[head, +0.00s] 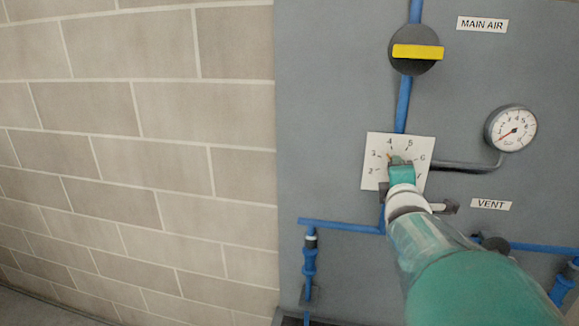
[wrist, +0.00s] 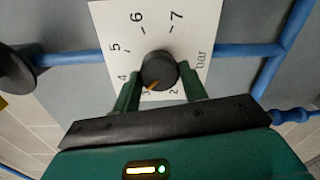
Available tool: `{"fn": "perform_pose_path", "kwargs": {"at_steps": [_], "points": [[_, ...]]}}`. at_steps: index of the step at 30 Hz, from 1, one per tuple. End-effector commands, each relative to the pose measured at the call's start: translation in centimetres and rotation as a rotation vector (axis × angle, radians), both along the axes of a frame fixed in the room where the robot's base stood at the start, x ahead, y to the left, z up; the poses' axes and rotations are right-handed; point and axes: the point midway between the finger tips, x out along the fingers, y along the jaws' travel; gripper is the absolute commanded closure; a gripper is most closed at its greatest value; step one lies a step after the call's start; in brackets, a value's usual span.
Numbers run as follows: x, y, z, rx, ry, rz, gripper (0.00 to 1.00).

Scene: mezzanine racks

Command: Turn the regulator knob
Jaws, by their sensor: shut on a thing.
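The regulator knob (wrist: 158,69) is round and dark with an orange pointer line. It sits on a white dial plate (head: 372,181) marked 2 to 7 and "bar"; the plate also shows in the wrist view (wrist: 198,22). The pointer lies by the 3, on the side towards the 4. My gripper (wrist: 160,72) is shut on the knob, one green finger on each side. In the head view my gripper (head: 401,169) covers most of the knob. The pressure gauge (head: 511,129) right of the plate has a red needle pointing to the lower left.
A yellow-handled valve (head: 417,52) sits above the plate by the "MAIN AIR" label (head: 482,24). Blue pipes (head: 340,225) run below it, near a "VENT" label (head: 490,204). A block wall (head: 140,120) fills the left. Space left of the plate is clear.

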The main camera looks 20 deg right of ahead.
Motion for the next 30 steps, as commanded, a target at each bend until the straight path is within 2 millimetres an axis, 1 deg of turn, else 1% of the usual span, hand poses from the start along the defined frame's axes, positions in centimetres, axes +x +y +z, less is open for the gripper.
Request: {"fn": "perform_pose_path", "kwargs": {"at_steps": [6,15,22,30], "points": [[-0.06,-0.17,0.09,-0.154,0.102,-0.004,0.80],[-0.05,-0.15,0.07,-0.300,0.201,-0.003,0.80],[0.00,-0.07,0.08,-0.348,0.234,-0.002,0.80],[0.00,-0.06,0.09,-0.357,0.239,-0.001,0.80]]}}
